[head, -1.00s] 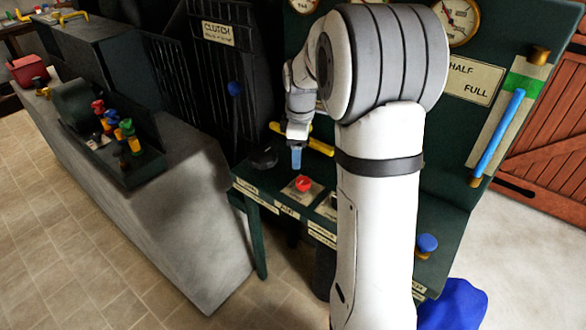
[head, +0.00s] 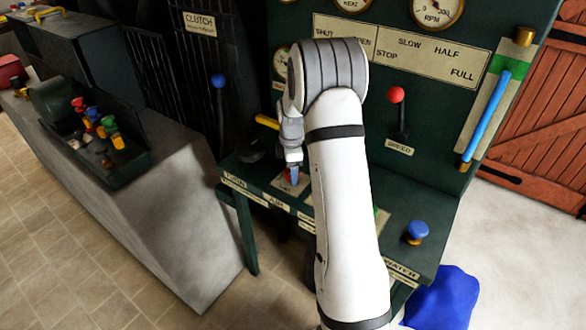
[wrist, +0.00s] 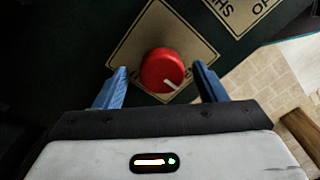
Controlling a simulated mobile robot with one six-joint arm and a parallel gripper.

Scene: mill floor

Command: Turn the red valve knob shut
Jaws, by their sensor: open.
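The red valve knob (wrist: 162,68) is round, with a white pointer mark toward its lower right in the wrist view. It sits on a tan diamond-turned label plate (wrist: 127,58). My gripper (wrist: 160,72) is open, with one blue finger on each side of the knob and a visible gap to each. Whether the fingertips reach down beside the knob or stay above it, I cannot tell. In the head view my gripper (head: 292,174) points down over the knob's plate, and little of the red knob shows behind it.
A red-balled speed lever (head: 396,95) stands on the green panel, right of my arm. A blue water knob (head: 417,230) is at the bench's right end. A yellow handle (head: 267,121) and a blue-balled lever (head: 218,80) stand behind and left. A grey block (head: 170,230) flanks the aisle.

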